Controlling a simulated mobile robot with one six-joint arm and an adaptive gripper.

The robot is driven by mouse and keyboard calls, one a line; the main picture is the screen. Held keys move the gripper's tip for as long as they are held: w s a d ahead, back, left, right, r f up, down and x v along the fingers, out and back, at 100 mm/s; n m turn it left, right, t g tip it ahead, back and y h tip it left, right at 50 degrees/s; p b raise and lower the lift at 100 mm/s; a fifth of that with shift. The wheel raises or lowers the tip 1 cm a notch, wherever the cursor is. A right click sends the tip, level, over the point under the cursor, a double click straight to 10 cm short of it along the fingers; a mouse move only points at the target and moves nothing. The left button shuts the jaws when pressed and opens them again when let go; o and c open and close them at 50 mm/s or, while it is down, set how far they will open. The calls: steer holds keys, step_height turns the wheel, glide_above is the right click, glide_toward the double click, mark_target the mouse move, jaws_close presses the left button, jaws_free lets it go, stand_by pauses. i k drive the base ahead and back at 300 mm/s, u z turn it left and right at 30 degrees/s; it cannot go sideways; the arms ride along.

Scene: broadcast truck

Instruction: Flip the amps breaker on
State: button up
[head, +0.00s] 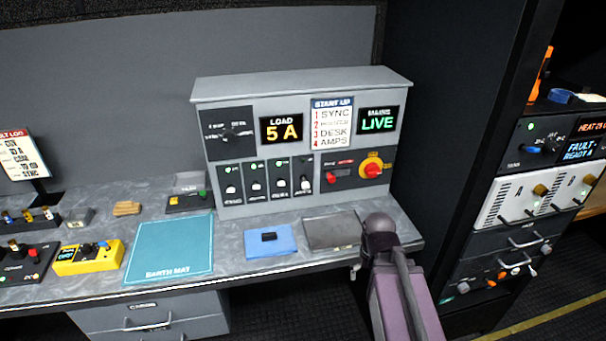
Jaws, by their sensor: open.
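The grey breaker panel (298,136) stands upright at the back of the desk. Several black breakers with white toggles sit in a row low on its left half. The rightmost one, the amps breaker by its place in the row (304,178), has its toggle low and shows no clear green light. The others, such as the leftmost breaker (231,182), show green lights. Small labels are too blurred to read. The panel's screens read LOAD 5 A and MAINS LIVE. My arm rises at the lower right, in front of the desk's edge; I cannot make out my gripper.
A teal earth mat (170,250), a blue cloth with a dark block (272,240) and a grey pad (332,230) lie before the panel. A tall equipment rack (520,190) stands at right.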

mark_target(305, 184)
steer(key=u, duration=0.75)
steer(key=k, duration=0.55)
steer(key=z, duration=0.3)
